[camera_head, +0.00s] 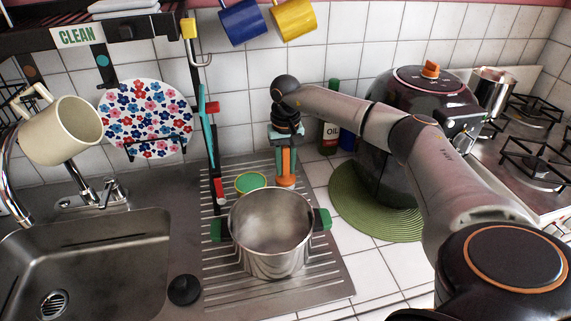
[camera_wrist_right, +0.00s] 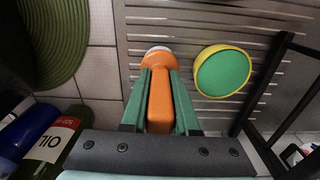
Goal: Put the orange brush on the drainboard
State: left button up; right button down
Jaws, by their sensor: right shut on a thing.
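The orange brush (camera_head: 286,166) hangs downward from my right gripper (camera_head: 286,150), just behind the steel pot. In the right wrist view, the brush (camera_wrist_right: 160,100) lies between the two green fingers of the right gripper (camera_wrist_right: 160,85), which are shut on its handle. Its pale head points away from the fingers, over or near the edge of the drainboard (camera_head: 310,291). The ribbed drainboard (camera_wrist_right: 200,22) also shows in the right wrist view. I cannot tell whether the brush head touches it. My left gripper is not in view.
A steel pot (camera_head: 270,235) with green handles stands on the drainboard. A green and yellow round item (camera_head: 251,183) lies behind it, near the brush. An oil bottle (camera_head: 330,130) and a green round mat (camera_head: 375,205) are to the right. The drainboard's front is clear.

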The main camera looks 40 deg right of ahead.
jog(key=shift+f, duration=0.2)
jog(key=c, duration=0.7)
grip_release()
notch_tip(320, 180, up, 12)
jog(key=shift+r+b, duration=0.25)
jog(key=shift+b, duration=0.35)
